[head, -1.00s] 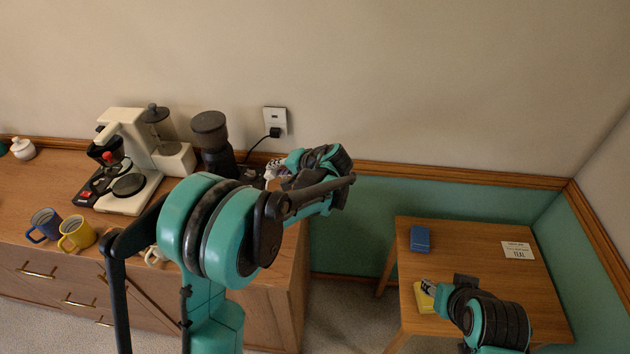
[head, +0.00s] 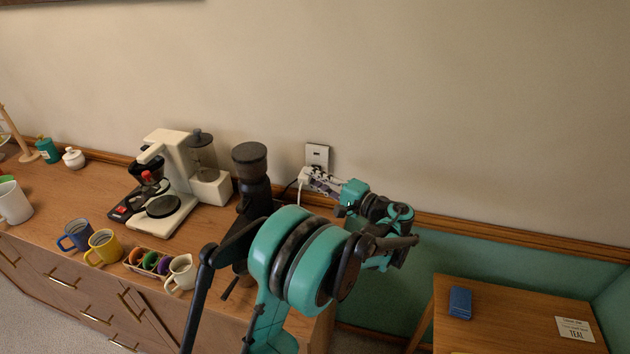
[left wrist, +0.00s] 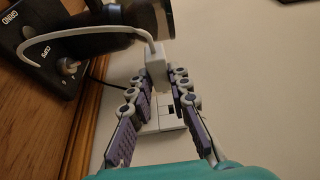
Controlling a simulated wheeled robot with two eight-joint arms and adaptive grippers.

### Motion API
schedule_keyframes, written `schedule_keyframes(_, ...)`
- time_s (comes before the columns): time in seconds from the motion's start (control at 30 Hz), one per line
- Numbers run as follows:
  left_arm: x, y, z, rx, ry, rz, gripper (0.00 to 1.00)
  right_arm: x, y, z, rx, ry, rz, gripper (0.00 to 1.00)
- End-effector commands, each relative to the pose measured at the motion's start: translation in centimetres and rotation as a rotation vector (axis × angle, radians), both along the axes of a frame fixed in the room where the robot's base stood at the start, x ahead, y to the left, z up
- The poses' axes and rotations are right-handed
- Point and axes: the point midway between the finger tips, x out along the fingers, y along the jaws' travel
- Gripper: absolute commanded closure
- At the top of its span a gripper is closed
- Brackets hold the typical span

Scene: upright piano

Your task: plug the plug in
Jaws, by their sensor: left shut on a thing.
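My left gripper (head: 312,178) is at the wall, just below and in front of the white outlet plate (head: 317,153). In the left wrist view the gripper (left wrist: 156,78) is shut on a white plug (left wrist: 155,62), held between its fingertips. A white cord (left wrist: 85,31) curves away from the plug to the left. The outlet plate (left wrist: 166,112) shows between the fingers, behind the plug, with a dark opening. The plug looks apart from the sockets, but its prongs are hidden. My right gripper is not in view.
A coffee grinder (head: 250,170) stands on the sideboard left of the gripper, close by. A black cord (head: 288,187) runs near the outlet. A coffee maker (head: 165,185), mugs and a jug (head: 181,274) stand further left. A low table (head: 480,320) is at right.

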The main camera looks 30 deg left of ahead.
Motion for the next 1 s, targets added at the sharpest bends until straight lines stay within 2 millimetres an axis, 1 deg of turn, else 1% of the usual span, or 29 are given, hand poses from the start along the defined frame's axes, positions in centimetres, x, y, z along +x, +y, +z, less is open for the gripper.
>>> schedule_keyframes(0.4,3.8,0.9,0.0,-0.001,0.0,0.0,1.0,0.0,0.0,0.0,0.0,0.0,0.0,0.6)
schedule_keyframes(0.53,4.7,1.1,0.0,-0.001,0.0,0.0,1.0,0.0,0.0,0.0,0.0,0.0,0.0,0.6)
schedule_keyframes(0.7,5.2,1.3,0.0,-0.001,0.0,0.0,1.0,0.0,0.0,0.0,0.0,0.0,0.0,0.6)
schedule_keyframes(1.0,5.3,1.3,0.0,-0.001,0.0,0.0,1.0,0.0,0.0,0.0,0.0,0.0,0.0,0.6)
